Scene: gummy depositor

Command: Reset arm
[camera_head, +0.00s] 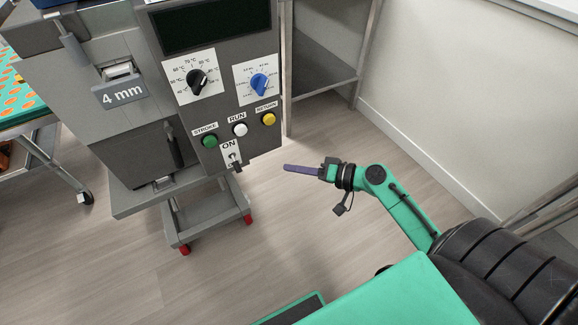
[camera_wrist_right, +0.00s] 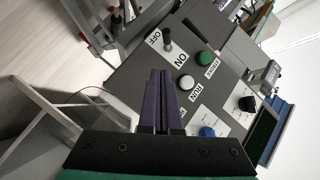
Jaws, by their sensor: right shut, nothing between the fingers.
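My right gripper (camera_head: 287,168) is shut and empty, held in the air to the right of the depositor's control panel (camera_head: 220,75). Its purple fingers point left, apart from the panel. In the right wrist view the closed fingers (camera_wrist_right: 160,76) show in front of the panel. The panel carries an ON toggle switch (camera_head: 233,160), a green STROKE button (camera_head: 209,141), a white RUN button (camera_head: 240,129) and a yellow RETURN button (camera_head: 268,119). Above them are a black temperature knob (camera_head: 197,81) and a blue knob (camera_head: 260,85). My left gripper is not in view.
The depositor stands on a wheeled grey stand (camera_head: 210,213). A cart with a tray of orange pieces (camera_head: 14,88) is at the left. A metal shelf (camera_head: 322,75) stands behind the gripper, beside the wall (camera_head: 430,90). The floor (camera_head: 300,225) below the gripper is clear.

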